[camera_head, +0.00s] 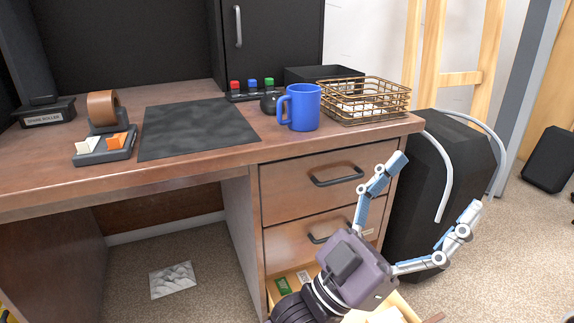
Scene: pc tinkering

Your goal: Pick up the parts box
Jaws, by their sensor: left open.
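No thing in view is clearly marked as the parts box. A low dark box (300,74) stands at the back right of the desk, partly hidden behind the wire basket. My left gripper (437,185) is open and empty, with its two fingers spread wide. In the picture it lies in front of the desk's drawers and the black case, below the desktop edge. My right gripper is not in view.
A wire basket (367,103) and a blue mug (303,108) stand on the wooden desk (200,158), beside a dark mat (195,130). A low drawer (397,303) is open, holding a green piece (283,285). A black case (432,150) stands right of the desk.

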